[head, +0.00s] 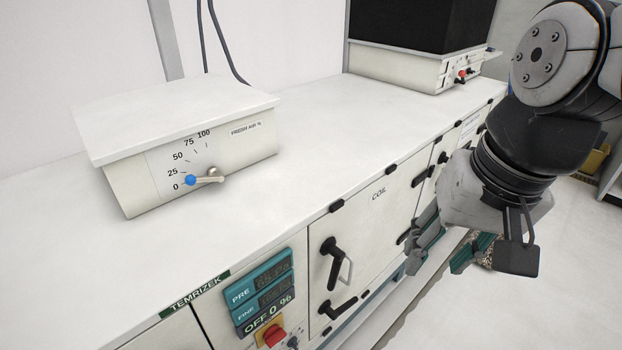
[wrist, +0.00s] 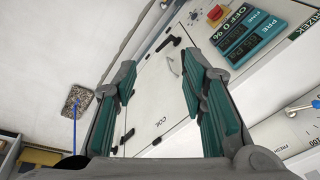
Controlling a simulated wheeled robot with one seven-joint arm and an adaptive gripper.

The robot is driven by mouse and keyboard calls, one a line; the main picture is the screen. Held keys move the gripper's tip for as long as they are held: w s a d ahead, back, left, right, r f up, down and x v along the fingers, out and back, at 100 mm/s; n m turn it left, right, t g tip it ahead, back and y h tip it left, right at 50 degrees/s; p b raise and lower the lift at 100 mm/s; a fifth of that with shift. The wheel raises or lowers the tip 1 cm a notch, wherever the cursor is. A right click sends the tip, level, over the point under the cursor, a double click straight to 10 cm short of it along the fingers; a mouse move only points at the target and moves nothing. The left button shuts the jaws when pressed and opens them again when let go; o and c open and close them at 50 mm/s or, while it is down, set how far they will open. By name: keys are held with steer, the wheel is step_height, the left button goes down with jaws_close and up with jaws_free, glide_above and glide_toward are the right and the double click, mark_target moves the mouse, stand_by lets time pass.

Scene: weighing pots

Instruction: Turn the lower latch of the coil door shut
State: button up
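The white coil door (head: 383,225) is on the front of the long cabinet, and it also shows in the wrist view (wrist: 150,95). Its lower latch (head: 338,309) is a black lever near the door's lower left corner, pointing right and slightly up. In the wrist view the lower latch (wrist: 168,42) shows beyond the fingertips. The upper latch (head: 332,260) hangs mostly downward; my finger seems to hide it in the wrist view. My gripper (head: 438,263) is open and empty, in front of the door's right side, apart from both latches. Its teal fingers (wrist: 165,80) are spread wide.
A bent metal handle (head: 347,270) is beside the upper latch. A display panel with a red switch (head: 273,335) is left of the door. A fresh air box (head: 185,145) stands on the white top. Floor space in front is mostly clear, with a blue-handled tool (wrist: 75,110) there.

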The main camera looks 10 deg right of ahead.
steer(key=w+d+f+m+g+y+b, duration=0.2)
steer(key=w+f+m+y+b, duration=0.2)
steer(key=w+f+m+b, duration=0.55)
steer(key=w+d+f+m+g+y+b, duration=0.4)
steer(key=w+f+m, duration=0.65)
steer(key=f, duration=0.75)
steer(key=w+d+f+m+t+y+b, duration=0.25)
steer(key=f+m, duration=0.25)
steer(key=f, duration=0.3)
steer(key=w+d+f+m+t+y+b, duration=0.1)
steer(key=f+m+t+y+b, duration=0.15)
steer(key=f+m, duration=0.45)
steer(key=m+t+y+b, duration=0.3)
steer(key=m+t+b, duration=0.25)
steer(key=m, duration=0.35)
glide_toward(348, 305)
steer(key=shift+g, duration=0.25)
steer(key=x, duration=0.3)
steer(key=b+x, duration=0.1)
steer(key=x, duration=0.2)
steer(key=w+f+b+x, duration=0.1)
steer(key=x, duration=0.3)
steer(key=shift+d, duration=0.25)
jaws_close()
